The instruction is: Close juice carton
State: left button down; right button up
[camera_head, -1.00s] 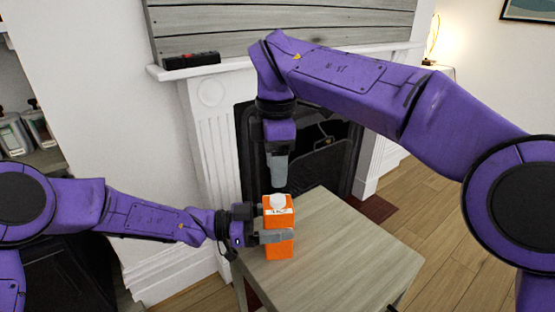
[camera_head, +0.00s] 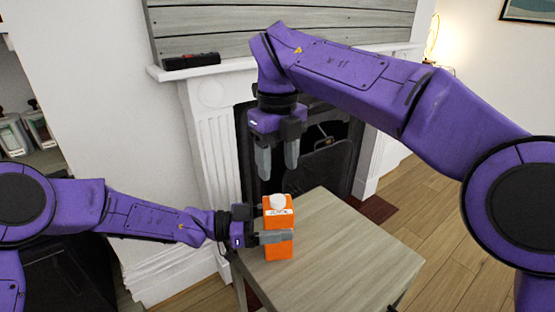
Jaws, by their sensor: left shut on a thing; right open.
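The orange juice carton (camera_head: 279,249) stands upright at the left part of the small wooden table, with a white cap (camera_head: 278,201) on its top. Whether the cap is fully closed cannot be told. My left gripper (camera_head: 276,238) is shut on the carton's body from the left, one finger across its front; the other finger is mostly hidden behind it. My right gripper (camera_head: 278,168) points down above the carton, open and empty, its two fingers apart and not touching the cap.
The wooden table (camera_head: 345,250) is bare to the right of the carton. A white fireplace (camera_head: 211,130) with a dark opening stands behind it. A dark object (camera_head: 191,61) lies on the mantel. Shelves with jars (camera_head: 38,125) are at the left.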

aim_at(278, 198)
notch_tip(278, 198, down, 8)
dwell(0.5)
grip_shut()
jog(key=shift+m, duration=0.9)
jog(key=shift+o, duration=0.8)
grip_release()
notch_tip(278, 198, up, 12)
